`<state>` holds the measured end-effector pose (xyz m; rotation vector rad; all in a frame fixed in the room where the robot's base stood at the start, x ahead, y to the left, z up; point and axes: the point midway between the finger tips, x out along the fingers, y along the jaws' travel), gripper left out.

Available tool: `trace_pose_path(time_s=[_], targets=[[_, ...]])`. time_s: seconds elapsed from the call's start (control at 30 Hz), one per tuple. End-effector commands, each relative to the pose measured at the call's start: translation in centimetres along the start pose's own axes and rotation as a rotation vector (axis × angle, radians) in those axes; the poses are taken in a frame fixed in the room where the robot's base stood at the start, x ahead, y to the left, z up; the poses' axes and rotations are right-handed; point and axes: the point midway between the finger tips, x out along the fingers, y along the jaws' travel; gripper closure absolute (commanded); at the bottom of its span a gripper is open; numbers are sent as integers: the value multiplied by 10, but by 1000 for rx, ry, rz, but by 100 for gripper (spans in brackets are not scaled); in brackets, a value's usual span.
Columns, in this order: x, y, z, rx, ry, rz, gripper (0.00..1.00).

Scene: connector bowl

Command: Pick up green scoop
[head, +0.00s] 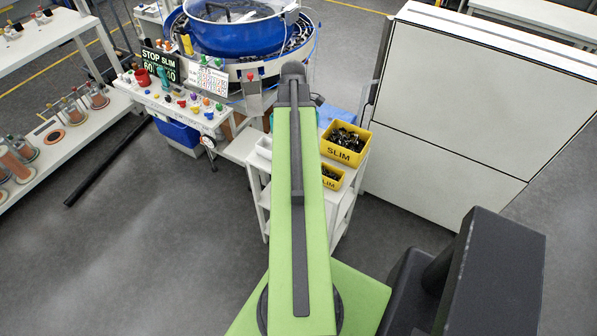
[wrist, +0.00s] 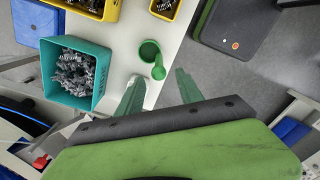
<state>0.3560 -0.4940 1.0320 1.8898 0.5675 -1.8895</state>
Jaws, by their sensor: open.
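The green scoop (wrist: 150,50) lies on the white table top (wrist: 126,58) in the wrist view. Its round cup is toward the top and its short handle points down toward my gripper. My gripper (wrist: 161,78) is open and empty. Its two greenish fingers are spread, and in the picture the scoop's handle shows just beyond and between their tips. I cannot tell the height of the fingers above the table. In the head view my green arm hides the scoop and the gripper.
A teal bin (wrist: 104,75) of metal parts stands left of the scoop. Yellow SLIM bins (head: 357,156) stand on the white cart (head: 345,205). The table edge runs close to the scoop's right. A blue bowl feeder (head: 238,38) and large white cabinet (head: 460,110) stand behind.

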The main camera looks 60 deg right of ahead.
Motion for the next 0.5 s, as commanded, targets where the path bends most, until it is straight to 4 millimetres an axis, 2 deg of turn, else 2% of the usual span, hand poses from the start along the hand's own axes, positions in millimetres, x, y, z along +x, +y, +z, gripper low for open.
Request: trace_pose_path(time_s=[0.03, 0.2, 0.4, 0.5], targets=[[22, 0, 0, 0, 0, 0, 56], [51, 0, 0, 1, 0, 0, 56], [52, 0, 0, 1, 0, 0, 56], [59, 0, 1, 1, 0, 0, 56]])
